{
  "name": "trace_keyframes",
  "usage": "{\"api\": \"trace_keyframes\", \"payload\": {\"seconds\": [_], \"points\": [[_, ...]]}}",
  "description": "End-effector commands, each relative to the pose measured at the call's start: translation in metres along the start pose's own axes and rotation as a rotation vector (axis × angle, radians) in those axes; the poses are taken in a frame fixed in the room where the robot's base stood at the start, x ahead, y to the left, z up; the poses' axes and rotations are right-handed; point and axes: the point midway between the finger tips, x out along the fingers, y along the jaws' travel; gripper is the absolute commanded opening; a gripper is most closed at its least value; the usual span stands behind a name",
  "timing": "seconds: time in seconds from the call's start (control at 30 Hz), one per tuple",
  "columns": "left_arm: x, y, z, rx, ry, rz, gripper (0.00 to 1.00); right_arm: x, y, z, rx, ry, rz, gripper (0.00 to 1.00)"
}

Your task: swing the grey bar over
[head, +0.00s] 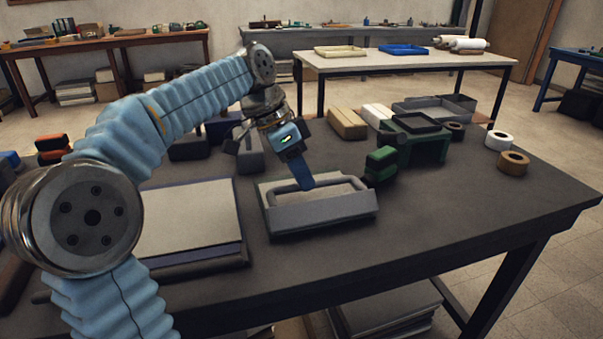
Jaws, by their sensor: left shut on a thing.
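The grey bar (345,184) is part of a low loop-shaped frame on a grey block with a pale top (318,212), near the middle of the dark table. My left gripper (305,183) reaches down from above with its blue fingers at the left part of the bar. It is shut on the bar; the fingertips partly hide the contact. The bar lies low, close over the pale top. My right gripper is not in view.
The dark table (430,230) also holds a wide pale-topped slab (188,220) at left and a green device (415,140) at right. Tape rolls (513,162) lie near the right edge. The table's front right is clear.

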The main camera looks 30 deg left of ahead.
Motion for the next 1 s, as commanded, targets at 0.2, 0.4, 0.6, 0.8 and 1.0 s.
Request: {"api": "trace_keyframes", "payload": {"seconds": [0.2, 0.4, 0.6, 0.8, 1.0], "points": [[-0.005, 0.006, -0.002, 0.036, 0.0, -0.084, 0.0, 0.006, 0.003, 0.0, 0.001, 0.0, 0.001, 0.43], [-0.006, 0.006, -0.002, 0.034, 0.0, -0.081, 0.2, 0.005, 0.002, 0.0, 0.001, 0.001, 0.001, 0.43], [-0.006, 0.006, -0.002, 0.033, 0.0, -0.081, 0.42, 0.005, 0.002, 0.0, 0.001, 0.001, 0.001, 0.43], [-0.006, 0.006, -0.002, 0.033, 0.0, -0.081, 0.42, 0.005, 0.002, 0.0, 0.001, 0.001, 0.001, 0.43], [-0.025, 0.008, -0.003, 0.034, 0.003, -0.083, 0.42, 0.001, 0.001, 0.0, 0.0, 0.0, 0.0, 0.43]]}}
